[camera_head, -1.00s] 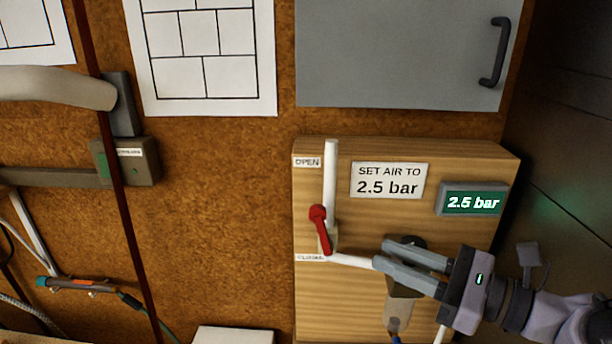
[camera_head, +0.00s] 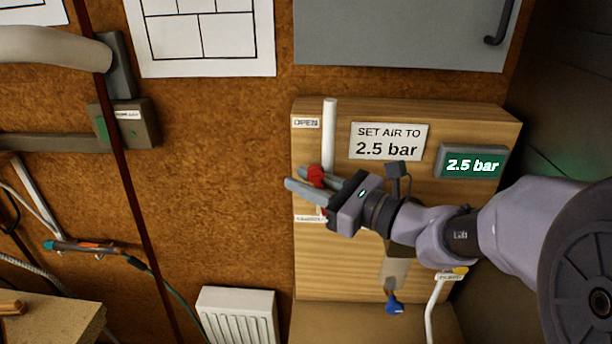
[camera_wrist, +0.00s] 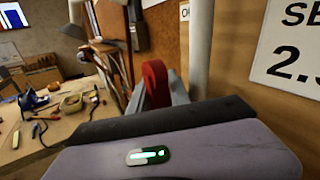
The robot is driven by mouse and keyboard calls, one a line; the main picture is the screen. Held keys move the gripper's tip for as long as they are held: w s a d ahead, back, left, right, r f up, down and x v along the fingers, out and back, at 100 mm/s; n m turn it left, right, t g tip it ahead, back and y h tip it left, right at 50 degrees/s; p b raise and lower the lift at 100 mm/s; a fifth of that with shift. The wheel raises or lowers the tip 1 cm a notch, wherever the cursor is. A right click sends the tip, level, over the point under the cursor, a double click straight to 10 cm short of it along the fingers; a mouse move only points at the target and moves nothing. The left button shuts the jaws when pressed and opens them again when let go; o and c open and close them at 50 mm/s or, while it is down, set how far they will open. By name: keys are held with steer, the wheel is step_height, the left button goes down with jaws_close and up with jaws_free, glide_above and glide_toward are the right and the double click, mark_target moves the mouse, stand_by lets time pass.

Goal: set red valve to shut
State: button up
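The red valve handle (camera_head: 317,174) is on the white pipe of the wooden panel (camera_head: 408,117), between an OPEN label (camera_head: 306,123) above and a lower label (camera_head: 309,218), partly covered by my gripper. Its knob end points up and slightly left; its lower part is hidden. My gripper (camera_head: 296,177) reaches in from the right, fingers apart on either side of the handle. In the wrist view the red handle (camera_wrist: 156,82) stands between the two fingers; I cannot tell whether either touches it.
The white pipe (camera_head: 330,130) runs up close beside the handle. A green display (camera_head: 472,165) reads 2.5 bar beside a SET AIR TO 2.5 bar sign (camera_head: 388,142). A blue-ended lever (camera_head: 393,303) hangs below my arm. A white radiator (camera_head: 238,312) stands lower left.

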jaws_close()
stand_by(1.4)
